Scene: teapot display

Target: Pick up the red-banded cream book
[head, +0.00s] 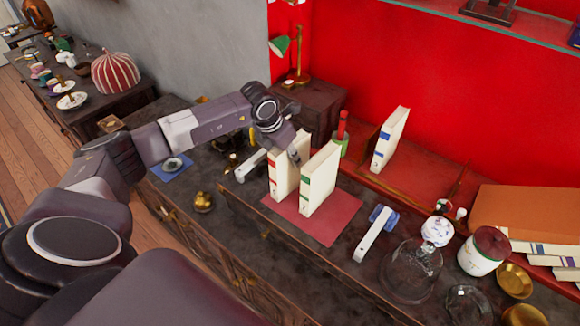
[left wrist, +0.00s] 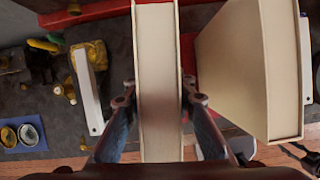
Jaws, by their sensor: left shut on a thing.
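The red-banded cream book (head: 280,174) stands upright at the left part of a red mat (head: 325,226). My left gripper (head: 298,156) reaches it from above and behind. In the left wrist view the book (left wrist: 158,75) is between the two fingers of my left gripper (left wrist: 160,103), which is shut on it. A green-banded cream book (head: 319,180) stands upright just to its right; it shows at the right of the left wrist view (left wrist: 232,70). I cannot tell whether the red-banded book touches the mat. My right gripper is not in view.
A blue-banded cream book (head: 389,139) stands on the red ledge behind. A white-and-blue bookend (head: 375,232), a glass dome (head: 410,271) and a white canister (head: 483,250) stand to the right.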

